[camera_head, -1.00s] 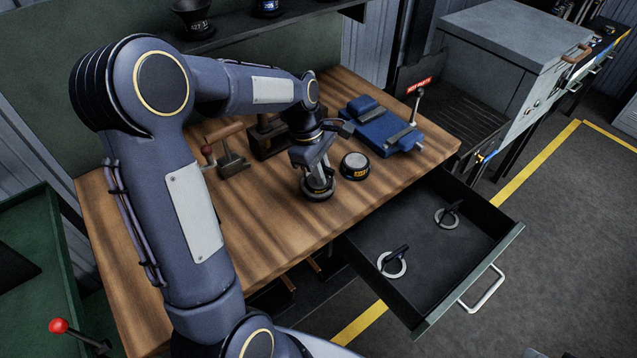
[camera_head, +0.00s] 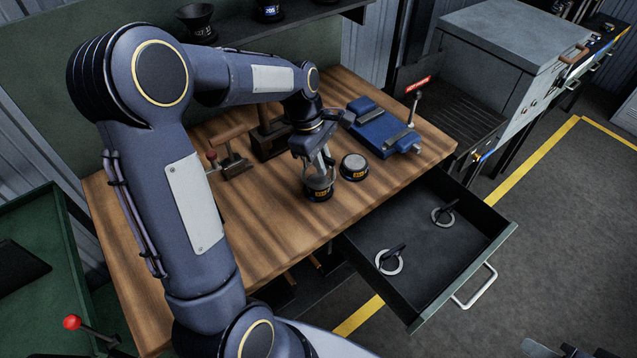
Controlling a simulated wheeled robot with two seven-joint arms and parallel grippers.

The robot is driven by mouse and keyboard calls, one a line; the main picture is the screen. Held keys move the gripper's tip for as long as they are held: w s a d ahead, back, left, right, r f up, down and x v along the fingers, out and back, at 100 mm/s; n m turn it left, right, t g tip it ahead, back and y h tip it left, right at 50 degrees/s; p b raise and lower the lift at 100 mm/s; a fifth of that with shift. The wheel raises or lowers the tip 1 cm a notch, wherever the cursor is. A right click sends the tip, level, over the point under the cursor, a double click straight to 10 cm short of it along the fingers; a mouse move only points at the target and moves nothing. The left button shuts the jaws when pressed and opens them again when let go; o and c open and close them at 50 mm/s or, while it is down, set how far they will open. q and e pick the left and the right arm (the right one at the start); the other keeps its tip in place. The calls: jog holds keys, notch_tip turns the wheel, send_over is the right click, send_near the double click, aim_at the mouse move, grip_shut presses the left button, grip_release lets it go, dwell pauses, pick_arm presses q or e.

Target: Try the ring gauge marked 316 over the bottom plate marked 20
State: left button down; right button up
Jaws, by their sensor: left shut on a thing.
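My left gripper (camera_head: 321,163) reaches down over the front of the wooden bench. It is shut on what looks like a ring gauge, mostly hidden by the fingers, at the top of a dark round plate (camera_head: 319,194) with a yellow label. I cannot tell whether the ring is around the plate or just above it. A second dark round plate (camera_head: 354,167) with a light top and yellow label stands just to the right. Two ring gauges with dark handles, a nearer one (camera_head: 380,267) and a farther one (camera_head: 434,217), lie in the open drawer. Their markings are unreadable.
The open drawer (camera_head: 466,262) juts out at the bench's front right. A blue vise (camera_head: 381,130) stands behind the plates, and wooden-handled tools (camera_head: 232,160) stand to the left. The bench's front left (camera_head: 270,232) is clear. Dark parts, possibly my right gripper (camera_head: 560,350), show at the bottom edge.

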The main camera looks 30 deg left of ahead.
pick_arm(q)
jog(key=shift+r+p, duration=1.05)
jog(key=shift+r, duration=0.3)
